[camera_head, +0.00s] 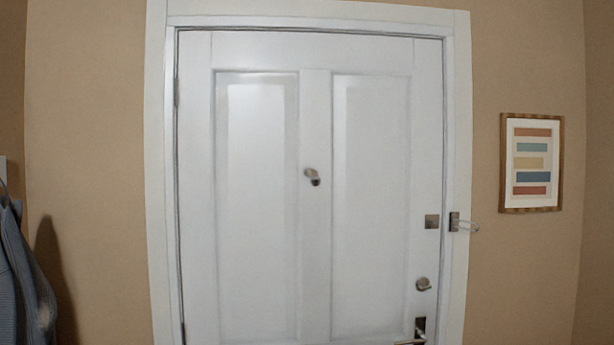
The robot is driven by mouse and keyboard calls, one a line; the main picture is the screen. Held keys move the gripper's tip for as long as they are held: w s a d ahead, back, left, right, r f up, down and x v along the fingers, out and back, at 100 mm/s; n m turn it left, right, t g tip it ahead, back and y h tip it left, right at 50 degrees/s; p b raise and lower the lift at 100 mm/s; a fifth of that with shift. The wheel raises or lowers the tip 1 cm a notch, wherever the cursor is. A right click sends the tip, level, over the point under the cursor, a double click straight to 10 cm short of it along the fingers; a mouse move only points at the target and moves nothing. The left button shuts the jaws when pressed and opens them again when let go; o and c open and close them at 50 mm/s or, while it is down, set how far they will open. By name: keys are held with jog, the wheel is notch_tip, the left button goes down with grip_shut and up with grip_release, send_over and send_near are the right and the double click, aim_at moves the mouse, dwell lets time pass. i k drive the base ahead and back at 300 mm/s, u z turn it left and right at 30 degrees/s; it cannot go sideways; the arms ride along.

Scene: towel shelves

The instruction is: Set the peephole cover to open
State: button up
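The peephole (310,173) is a small round metal piece on the middle stile of the white door (315,250). A small darker tab (316,182), which looks like its cover, sits at its lower right. The parts are too small to tell for sure whether the hole itself is covered. The door appears closed in its frame. My gripper and arm are not in view.
On the door's right side are a latch plate (432,221), a round deadbolt (423,284) and a lever handle (419,330). A swing-bar guard (462,222) projects from the frame. A picture (532,163) hangs right; a blue-grey garment (20,275) hangs left.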

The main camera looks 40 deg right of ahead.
aim_at(309, 171)
jog(key=z, duration=1.4)
jog(key=k, duration=0.1)
jog(key=u, duration=2.75)
jog(key=k, duration=0.95)
jog(key=z, duration=0.25)
